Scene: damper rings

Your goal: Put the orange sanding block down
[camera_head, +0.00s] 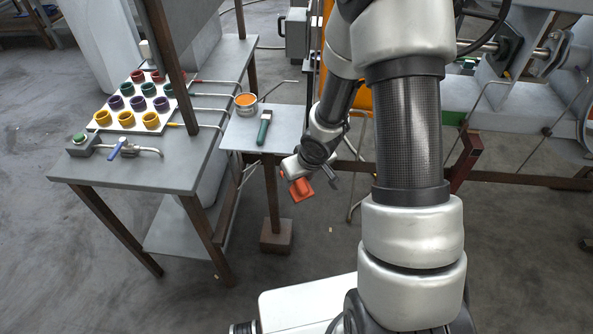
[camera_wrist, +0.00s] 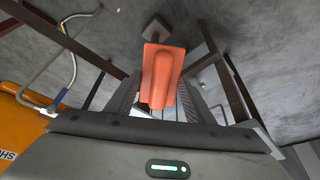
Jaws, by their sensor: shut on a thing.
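The orange sanding block (camera_head: 301,189) hangs in the air in the head view, just off the front right of the small side table (camera_head: 240,140). In the wrist view the block (camera_wrist: 161,75) sits between the two fingers. My gripper (camera_head: 309,180) is shut on it, and it also shows in the wrist view (camera_wrist: 158,100). The floor is below the block, and nothing supports it but the gripper. Part of the block's grip is hidden by the fingers.
The side table carries an orange-topped tin (camera_head: 246,99) and a green-handled brush (camera_head: 264,128). Its front left corner is bare. A larger grey bench (camera_head: 120,178) at left holds a white tray of coloured rings (camera_head: 115,120). A table post (camera_head: 274,200) stands left of my gripper.

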